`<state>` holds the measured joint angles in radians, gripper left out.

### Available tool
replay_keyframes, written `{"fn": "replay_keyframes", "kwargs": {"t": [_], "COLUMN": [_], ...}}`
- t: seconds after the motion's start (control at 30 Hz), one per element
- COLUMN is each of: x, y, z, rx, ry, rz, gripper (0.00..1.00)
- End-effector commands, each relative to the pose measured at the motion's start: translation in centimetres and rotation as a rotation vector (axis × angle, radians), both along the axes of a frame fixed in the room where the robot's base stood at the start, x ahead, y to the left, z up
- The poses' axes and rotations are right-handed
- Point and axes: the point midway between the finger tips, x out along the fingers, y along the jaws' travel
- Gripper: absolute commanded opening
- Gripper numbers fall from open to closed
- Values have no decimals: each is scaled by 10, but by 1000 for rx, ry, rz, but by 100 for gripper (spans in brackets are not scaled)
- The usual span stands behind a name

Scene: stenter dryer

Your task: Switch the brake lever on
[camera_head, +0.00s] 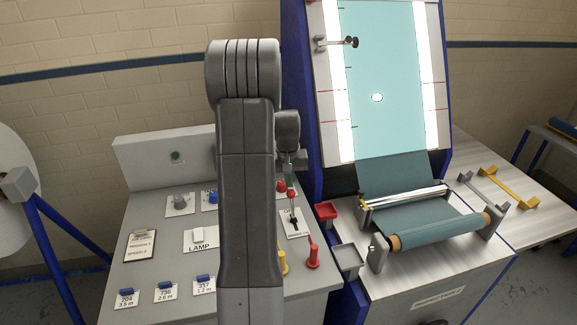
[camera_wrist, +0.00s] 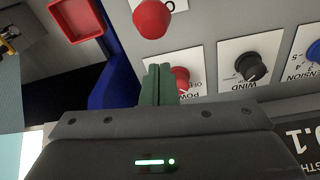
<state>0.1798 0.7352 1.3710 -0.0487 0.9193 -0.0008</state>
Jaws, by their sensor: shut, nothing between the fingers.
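The brake lever appears to be the one with a red ball knob (camera_head: 292,194) and dark stem on a white plate (camera_head: 296,224) at the right of the grey console. Its plate lettering is too small to read fully. In the wrist view a red ball knob (camera_wrist: 152,19), likely this lever's, is near the top edge. My gripper (camera_wrist: 158,72) has its green fingers together and empty, apart from that ball and overlapping the red power knob (camera_wrist: 181,78). In the head view my arm hides much of the console, and only a bit of the green fingers (camera_head: 289,180) shows.
A red lever (camera_head: 313,255) and a yellow lever (camera_head: 283,263) stand nearer the console's front. A black wind knob (camera_wrist: 250,67) is beside the power knob. A red tray (camera_head: 326,210), a grey tray (camera_head: 347,257) and the fabric roll (camera_head: 440,232) are to the right.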

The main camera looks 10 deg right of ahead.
Motion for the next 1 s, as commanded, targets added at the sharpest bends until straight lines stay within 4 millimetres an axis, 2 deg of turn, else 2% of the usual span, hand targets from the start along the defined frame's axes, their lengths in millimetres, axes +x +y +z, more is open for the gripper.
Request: {"fn": "replay_keyframes", "kwargs": {"t": [0.1, 0.3, 1.0], "x": [-14, -26, -32], "y": [2, 4, 4], "z": [8, 9, 10], "rx": [0, 0, 0], "ry": [-3, -3, -52], "rz": [0, 0, 0], "gripper": [0, 0, 0]}}
